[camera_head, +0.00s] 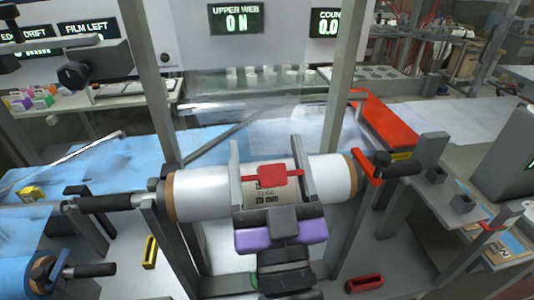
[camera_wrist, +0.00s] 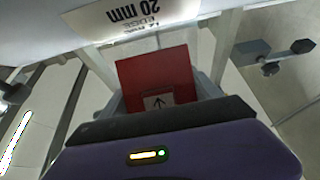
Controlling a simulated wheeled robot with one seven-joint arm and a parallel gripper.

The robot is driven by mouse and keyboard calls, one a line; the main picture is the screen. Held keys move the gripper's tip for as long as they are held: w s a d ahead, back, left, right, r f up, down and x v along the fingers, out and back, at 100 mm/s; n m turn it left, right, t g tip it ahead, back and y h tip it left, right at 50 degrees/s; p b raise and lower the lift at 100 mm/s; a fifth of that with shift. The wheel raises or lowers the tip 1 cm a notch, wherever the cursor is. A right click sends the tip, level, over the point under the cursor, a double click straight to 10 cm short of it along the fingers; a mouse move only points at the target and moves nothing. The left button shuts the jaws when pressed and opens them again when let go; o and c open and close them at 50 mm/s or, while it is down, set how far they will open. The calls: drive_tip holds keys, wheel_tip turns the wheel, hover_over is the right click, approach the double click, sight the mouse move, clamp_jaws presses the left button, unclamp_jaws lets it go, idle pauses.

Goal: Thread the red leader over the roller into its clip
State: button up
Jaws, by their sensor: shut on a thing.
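My gripper (camera_head: 267,158) is over the middle of the white roller (camera_head: 200,192), its two fingers wide apart and shut on the red leader (camera_head: 272,176). The leader is a red tab with a thin red bar reaching across to the fingers. In the wrist view the leader (camera_wrist: 157,76) is a dark red plate with a white arrow label, beside the printed "20 mm" label. I cannot tell whether it touches the roller. The purple gripper body hides part of the roller's front. I cannot make out for certain which part is the clip.
A red bracket (camera_head: 367,167) sits by the roller's right end. Grey posts (camera_head: 160,85) stand behind the roller on both sides. A black-handled shaft (camera_head: 105,203) sticks out left. A red block (camera_head: 365,284) and a yellow block (camera_head: 150,252) lie below. Blue film (camera_head: 70,165) spreads behind left.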

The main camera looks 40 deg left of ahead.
sight(275, 175)
drive_tip(key=shift+r, duration=0.1)
drive_tip(key=shift+s+d+r+p, duration=0.8)
drive_tip(key=shift+d+r+p, duration=0.2)
drive_tip(key=shift+p, duration=0.25)
drive_tip(key=shift+s+d+r+p, duration=0.8)
drive_tip(key=shift+d+r+p, duration=0.1)
drive_tip(key=shift+r, duration=0.05)
drive_tip(key=shift+d, duration=0.1)
